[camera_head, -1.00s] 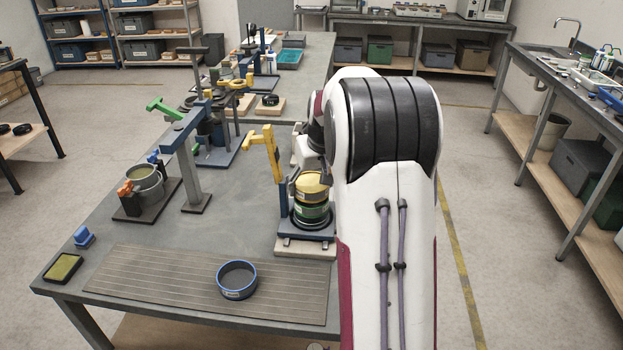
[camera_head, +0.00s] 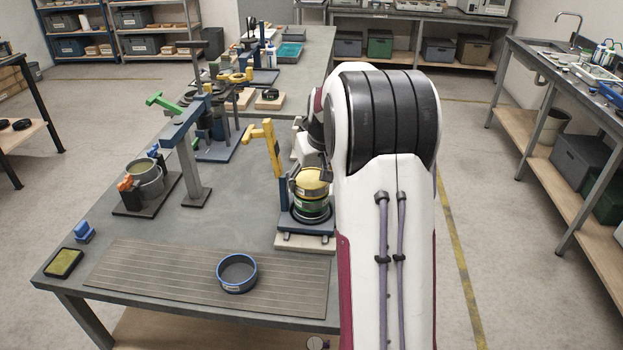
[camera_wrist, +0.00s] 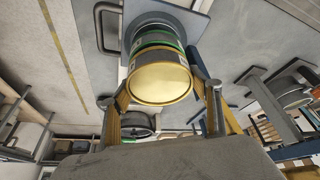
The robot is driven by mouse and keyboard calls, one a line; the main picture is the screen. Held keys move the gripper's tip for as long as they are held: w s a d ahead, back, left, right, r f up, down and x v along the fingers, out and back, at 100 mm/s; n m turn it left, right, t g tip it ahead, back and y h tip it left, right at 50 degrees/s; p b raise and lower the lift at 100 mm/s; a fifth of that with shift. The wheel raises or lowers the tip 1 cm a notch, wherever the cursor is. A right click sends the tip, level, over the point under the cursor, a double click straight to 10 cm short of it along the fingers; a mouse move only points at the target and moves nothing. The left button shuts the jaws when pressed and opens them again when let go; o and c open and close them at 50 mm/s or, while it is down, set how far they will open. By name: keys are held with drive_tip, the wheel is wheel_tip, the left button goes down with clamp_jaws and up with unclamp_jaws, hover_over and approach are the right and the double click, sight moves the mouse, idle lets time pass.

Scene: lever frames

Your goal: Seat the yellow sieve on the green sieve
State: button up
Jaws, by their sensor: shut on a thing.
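The yellow sieve (camera_head: 312,181) is directly above the green sieve (camera_head: 310,208) on the blue-grey stand at the table's right side. In the wrist view the yellow sieve (camera_wrist: 160,82) shows its round face, with the green sieve (camera_wrist: 155,38) right behind it in line. They look touching or nearly so; I cannot tell whether the rims are fully seated. My gripper (camera_wrist: 161,88) is shut on the yellow sieve, one finger on each side. In the head view my arm hides most of the gripper.
A yellow lever post (camera_head: 276,165) stands just left of the stack, on the stand's base (camera_head: 293,234). A blue-rimmed sieve (camera_head: 237,287) lies on the ribbed mat (camera_head: 160,285). A grey post with a blue arm (camera_head: 190,170) and a grey pot (camera_head: 146,182) stand further left.

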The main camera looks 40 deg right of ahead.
drive_tip(key=shift+f, duration=0.2)
drive_tip(key=o, duration=1.3)
drive_tip(key=v, duration=1.2)
idle(0.6)
